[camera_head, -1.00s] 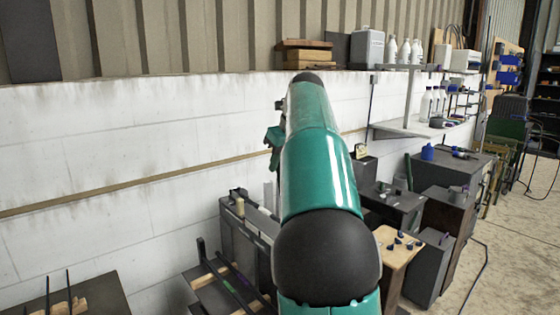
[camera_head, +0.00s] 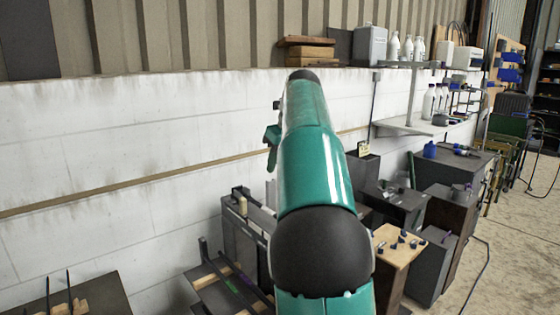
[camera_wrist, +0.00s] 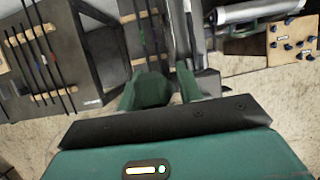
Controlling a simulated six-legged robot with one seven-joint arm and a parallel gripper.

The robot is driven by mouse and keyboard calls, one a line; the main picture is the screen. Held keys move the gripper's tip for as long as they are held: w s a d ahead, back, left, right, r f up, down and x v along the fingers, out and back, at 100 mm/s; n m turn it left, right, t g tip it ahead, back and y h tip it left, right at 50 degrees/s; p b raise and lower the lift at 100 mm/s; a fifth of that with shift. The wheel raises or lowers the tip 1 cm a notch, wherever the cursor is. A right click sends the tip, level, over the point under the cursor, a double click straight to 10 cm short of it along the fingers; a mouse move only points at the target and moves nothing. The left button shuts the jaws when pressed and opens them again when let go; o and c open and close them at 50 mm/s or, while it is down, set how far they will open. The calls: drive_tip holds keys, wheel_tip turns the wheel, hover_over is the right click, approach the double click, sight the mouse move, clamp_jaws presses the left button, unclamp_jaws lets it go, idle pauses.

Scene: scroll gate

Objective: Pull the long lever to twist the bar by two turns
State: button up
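My gripper (camera_wrist: 165,85) shows in the wrist view at the lower middle. Its two dark green fingers stand apart with a gap between them, and I see nothing clearly held. Ahead of the fingers is a dark bench-like frame with a grey upright part (camera_wrist: 187,35). In the head view a dark stand (camera_head: 243,235) with a small beige cylinder on top is left of my arm, against the white wall. My arm covers its right side. I cannot pick out the long lever or the bar with certainty in either view.
A rack of thin dark rods (camera_wrist: 42,50) lies left in the wrist view. A wooden board with small dark knobs (camera_head: 398,245) stands right of my arm. Dark cabinets (camera_head: 455,210) line the wall farther right. Open floor (camera_head: 510,265) is at the far right.

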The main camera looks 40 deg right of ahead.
drive_tip(key=shift+o, duration=0.2)
drive_tip(key=shift+s+r, duration=0.1)
drive_tip(key=shift+s, duration=0.05)
drive_tip(key=v, duration=1.3)
drive_tip(key=shift+r, duration=0.35)
drive_tip(key=shift+s+a, duration=0.1)
